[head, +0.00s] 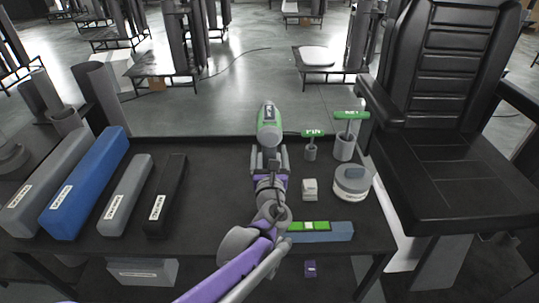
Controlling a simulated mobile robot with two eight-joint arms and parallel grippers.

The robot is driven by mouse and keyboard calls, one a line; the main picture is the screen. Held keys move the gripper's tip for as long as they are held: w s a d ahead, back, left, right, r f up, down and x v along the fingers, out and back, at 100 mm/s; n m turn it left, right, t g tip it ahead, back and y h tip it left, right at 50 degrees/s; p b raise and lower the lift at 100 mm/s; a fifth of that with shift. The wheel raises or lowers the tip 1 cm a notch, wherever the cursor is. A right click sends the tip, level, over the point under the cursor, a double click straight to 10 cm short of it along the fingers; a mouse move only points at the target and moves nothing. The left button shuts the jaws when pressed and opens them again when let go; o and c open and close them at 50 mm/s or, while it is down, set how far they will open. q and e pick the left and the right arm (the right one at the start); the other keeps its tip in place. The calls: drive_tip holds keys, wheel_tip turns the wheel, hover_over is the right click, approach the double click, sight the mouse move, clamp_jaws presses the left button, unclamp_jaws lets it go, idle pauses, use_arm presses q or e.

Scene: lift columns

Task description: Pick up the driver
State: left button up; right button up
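The driver (268,119) is a green and grey power tool with a dark label on top. It shows at the far middle of the dark table in the head view, its rounded grey end toward me and its front reaching past the table's far edge. My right gripper is not in view.
Two green T-handle tools (350,115) (313,133) stand in grey holders to the right. Long boxes (86,184) lie left. A black chair (450,150) borders the right.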

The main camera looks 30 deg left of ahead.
use_arm(q)
drive_tip(key=shift+x, duration=1.05)
drive_tip(key=shift+s+d, duration=0.1)
clamp_jaws()
idle(0.4)
